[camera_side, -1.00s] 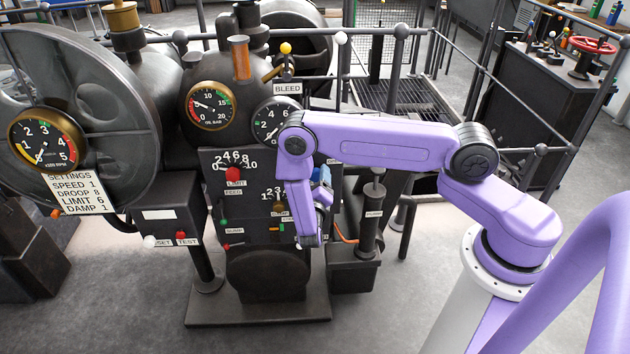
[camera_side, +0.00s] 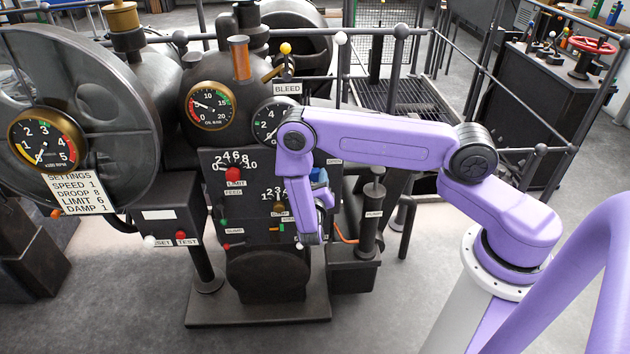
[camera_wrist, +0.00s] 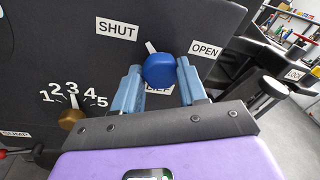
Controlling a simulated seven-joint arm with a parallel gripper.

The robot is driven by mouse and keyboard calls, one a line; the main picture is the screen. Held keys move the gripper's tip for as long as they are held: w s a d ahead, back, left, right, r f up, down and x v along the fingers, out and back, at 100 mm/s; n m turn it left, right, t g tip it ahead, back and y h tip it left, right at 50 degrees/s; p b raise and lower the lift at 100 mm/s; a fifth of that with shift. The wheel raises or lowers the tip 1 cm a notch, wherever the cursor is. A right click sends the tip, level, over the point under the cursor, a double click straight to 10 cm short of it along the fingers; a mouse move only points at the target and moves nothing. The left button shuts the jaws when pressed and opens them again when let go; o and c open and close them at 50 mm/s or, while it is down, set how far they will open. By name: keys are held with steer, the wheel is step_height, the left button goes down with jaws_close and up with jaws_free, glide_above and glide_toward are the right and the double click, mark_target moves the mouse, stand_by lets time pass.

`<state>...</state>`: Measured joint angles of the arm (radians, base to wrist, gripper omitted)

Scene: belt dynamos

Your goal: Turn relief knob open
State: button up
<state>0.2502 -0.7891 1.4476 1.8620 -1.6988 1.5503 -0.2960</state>
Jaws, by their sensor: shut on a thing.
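The relief knob (camera_wrist: 159,70) is blue with a white pointer and sits on a dark panel. In the wrist view the pointer is tilted up and slightly left, between the SHUT label (camera_wrist: 117,29) and the OPEN label (camera_wrist: 206,50), nearer SHUT. A label below the knob is mostly covered. My gripper (camera_wrist: 157,82) is shut on the knob, one blue-grey finger on each side. In the side view the blue knob (camera_side: 318,175) shows beside my purple wrist, which hides most of the gripper.
A brown knob (camera_wrist: 71,118) with a numbered scale is left of my gripper on the same panel. In the side view, a red limit knob (camera_side: 233,174) is higher left and a pump cylinder (camera_side: 373,220) stands to the right. Railings rise behind.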

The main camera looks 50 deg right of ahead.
steer(key=m, duration=0.4)
steer(key=shift+r+y, duration=0.1)
steer(key=shift+y, duration=0.2)
steer(key=m, duration=0.5)
steer(key=shift+s+d+y, duration=0.1)
steer(key=shift+y, duration=0.3)
steer(key=m+t, duration=0.1)
steer(key=m, duration=0.3)
steer(key=shift+s+d+m+y, duration=0.1)
steer(key=shift+m+y, duration=0.3)
steer(key=m, duration=0.4)
steer(key=shift+t+y, duration=0.3)
steer(key=shift+t, duration=0.1)
steer(key=shift+m, duration=0.3)
steer(key=o, duration=1.1)
steer(key=shift+c, duration=0.2)
steer(key=shift+s, duration=0.1)
steer(key=v, duration=1.7)
